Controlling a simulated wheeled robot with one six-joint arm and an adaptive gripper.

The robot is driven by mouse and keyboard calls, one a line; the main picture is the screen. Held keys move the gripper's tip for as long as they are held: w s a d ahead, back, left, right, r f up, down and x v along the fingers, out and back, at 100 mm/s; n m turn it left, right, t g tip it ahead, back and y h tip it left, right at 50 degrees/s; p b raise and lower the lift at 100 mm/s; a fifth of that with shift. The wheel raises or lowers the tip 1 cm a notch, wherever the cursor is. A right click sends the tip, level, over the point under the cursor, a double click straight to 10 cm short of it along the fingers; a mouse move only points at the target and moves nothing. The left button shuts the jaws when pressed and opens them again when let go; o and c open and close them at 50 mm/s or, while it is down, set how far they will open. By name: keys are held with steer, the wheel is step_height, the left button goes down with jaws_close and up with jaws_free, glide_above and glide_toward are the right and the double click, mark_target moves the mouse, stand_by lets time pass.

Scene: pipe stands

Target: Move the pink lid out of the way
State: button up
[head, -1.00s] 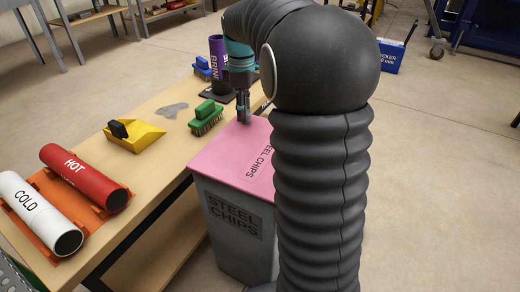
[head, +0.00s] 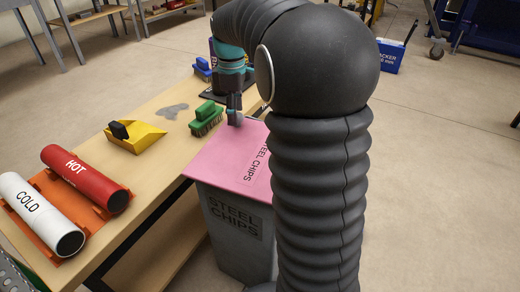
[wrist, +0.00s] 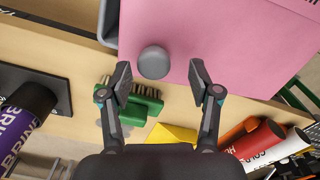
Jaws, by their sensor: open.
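The pink lid (head: 232,158) lies over the top of the grey steel chips bin (head: 238,235), which stands against the bench's side. It sits a little skewed, its left corner reaching past the bin's edge towards the bench. In the wrist view the lid (wrist: 225,35) fills the top, and its round grey knob (wrist: 153,62) shows between my fingers. My gripper (wrist: 159,75) is open, one finger on each side of the knob with a visible gap. In the head view my gripper (head: 235,112) is at the lid's far corner; my arm hides the lid's right part.
Open floor (head: 440,200) lies to the right.

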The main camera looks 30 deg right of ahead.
steer(key=shift+r+p, duration=2.85)
steer(key=shift+r, duration=0.5)
steer(key=shift+f, duration=0.1)
